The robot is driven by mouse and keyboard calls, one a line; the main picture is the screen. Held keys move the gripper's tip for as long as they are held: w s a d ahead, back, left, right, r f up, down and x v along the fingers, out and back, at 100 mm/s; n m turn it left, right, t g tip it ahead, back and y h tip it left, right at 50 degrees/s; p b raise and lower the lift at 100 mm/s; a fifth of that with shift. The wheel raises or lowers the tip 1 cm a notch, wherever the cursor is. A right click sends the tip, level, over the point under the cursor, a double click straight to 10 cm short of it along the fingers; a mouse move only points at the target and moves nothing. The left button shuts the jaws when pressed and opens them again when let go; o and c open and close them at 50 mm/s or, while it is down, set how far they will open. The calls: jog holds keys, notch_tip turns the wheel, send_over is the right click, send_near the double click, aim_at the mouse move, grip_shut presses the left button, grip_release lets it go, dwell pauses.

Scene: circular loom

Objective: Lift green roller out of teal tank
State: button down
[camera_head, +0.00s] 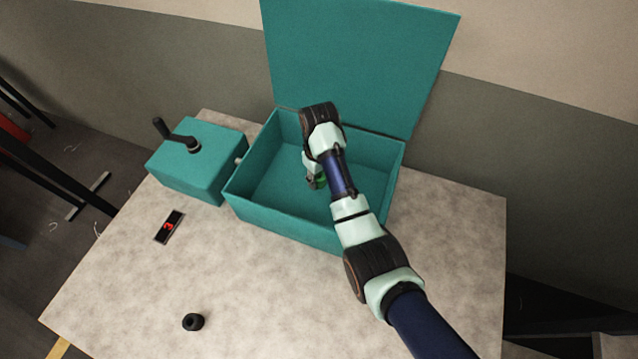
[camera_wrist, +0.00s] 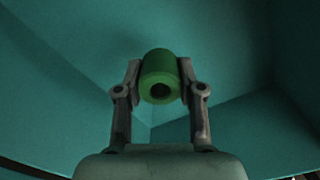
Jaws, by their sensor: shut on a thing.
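The green roller (camera_wrist: 160,68) is a short cylinder with a dark hole in its end, seen in the wrist view. My gripper (camera_wrist: 160,84) is shut on it, one finger on each side. In the head view my gripper (camera_head: 316,182) is over the inside of the teal tank, and only a sliver of the green roller (camera_head: 319,182) shows behind my arm. The teal tank (camera_head: 280,226) is an open box with its lid (camera_head: 360,60) raised at the back. I cannot tell whether the roller touches the tank floor.
A teal box with a black crank handle (camera_head: 198,158) stands left of the tank. A small display with a red digit (camera_head: 169,227) and a black knob-like piece (camera_head: 193,322) lie on the grey table (camera_head: 120,285). The table's front left is mostly clear.

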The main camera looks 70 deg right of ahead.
notch_tip(320, 180, up, 14)
jog(key=p, duration=0.9)
jog(key=shift+f, duration=0.25)
jog(key=shift+f, duration=0.1)
jog(key=c, duration=1.3)
grip_release()
grip_shut()
